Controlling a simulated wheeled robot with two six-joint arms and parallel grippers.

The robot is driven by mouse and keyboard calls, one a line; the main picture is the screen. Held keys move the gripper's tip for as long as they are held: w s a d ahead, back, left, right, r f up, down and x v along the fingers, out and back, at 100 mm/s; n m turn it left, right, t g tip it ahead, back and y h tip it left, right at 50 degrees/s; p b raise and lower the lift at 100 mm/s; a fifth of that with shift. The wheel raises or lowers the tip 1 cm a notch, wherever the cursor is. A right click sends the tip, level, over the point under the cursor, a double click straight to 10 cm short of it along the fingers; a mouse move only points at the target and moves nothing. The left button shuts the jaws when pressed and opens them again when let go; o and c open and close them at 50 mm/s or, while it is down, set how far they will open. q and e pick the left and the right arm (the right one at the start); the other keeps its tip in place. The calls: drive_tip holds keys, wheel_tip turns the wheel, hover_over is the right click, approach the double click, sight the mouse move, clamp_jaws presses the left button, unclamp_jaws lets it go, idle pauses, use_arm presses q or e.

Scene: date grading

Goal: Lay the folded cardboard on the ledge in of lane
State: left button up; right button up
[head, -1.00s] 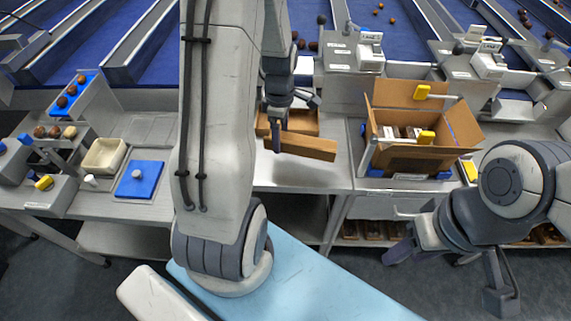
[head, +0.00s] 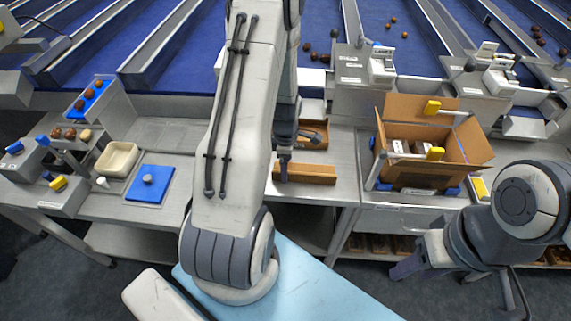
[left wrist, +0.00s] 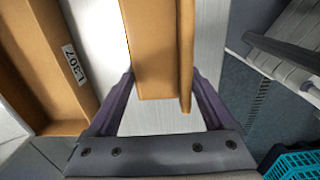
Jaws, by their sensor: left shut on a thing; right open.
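The folded cardboard (head: 308,174) is a brown, narrow piece, low over the front of the steel worktop (head: 335,195) in the head view. My left gripper (head: 284,168) is shut on its left part there. The left wrist view shows the cardboard (left wrist: 155,50) between the two fingers of this gripper (left wrist: 160,95). I cannot tell whether the cardboard touches the worktop. A shallow brown carton (head: 317,128) stands just behind it, and a carton wall labelled L307 (left wrist: 52,60) shows in the left wrist view. My right gripper (head: 462,283) is open and empty at the lower right.
An open cardboard box (head: 465,150) with yellow-handled clamps stands to the right. A cream tray (head: 118,160) and a blue pad (head: 152,184) lie to the left. Blue lanes (head: 330,20) with metal dividers run behind. Cartons sit on the shelf below.

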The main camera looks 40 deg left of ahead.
use_arm(q)
drive_tip(key=shift+f, duration=0.1)
drive_tip(key=o, duration=1.1)
drive_tip(key=shift+c, duration=0.2)
drive_tip(key=shift+r, duration=0.25)
wheel_tip(320, 180, up, 12)
drive_tip(key=b, duration=0.1)
